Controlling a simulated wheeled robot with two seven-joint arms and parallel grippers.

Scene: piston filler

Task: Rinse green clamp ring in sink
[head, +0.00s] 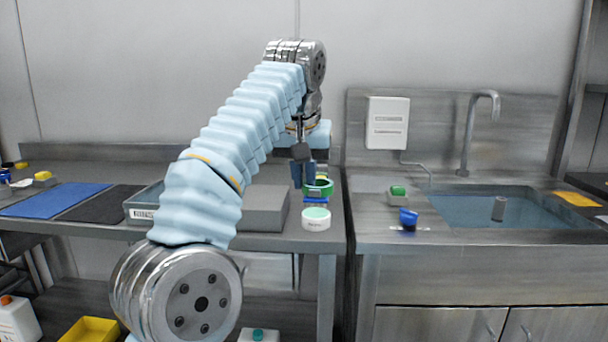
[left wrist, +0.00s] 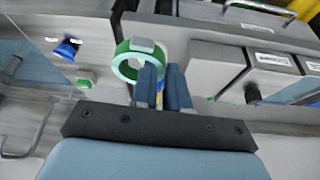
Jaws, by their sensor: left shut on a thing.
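The green clamp ring (left wrist: 122,66) is at my left gripper's fingertips in the left wrist view, with a pale block on its rim. In the head view the ring (head: 325,188) shows just right of the blue fingers, at the right end of the left bench. My left gripper (head: 303,174) points down and is shut on the ring; its fingers also show in the left wrist view (left wrist: 163,84). The sink (head: 455,208), at the right in the head view, holds water and a grey cylinder. My right gripper is not in view.
A white tub with a pale green top (head: 316,220) stands in front of the ring. A faucet (head: 470,130) rises behind the sink. A blue part (head: 408,218) and a green button box (head: 397,196) sit left of the sink. A grey box (head: 265,208) is beside my arm.

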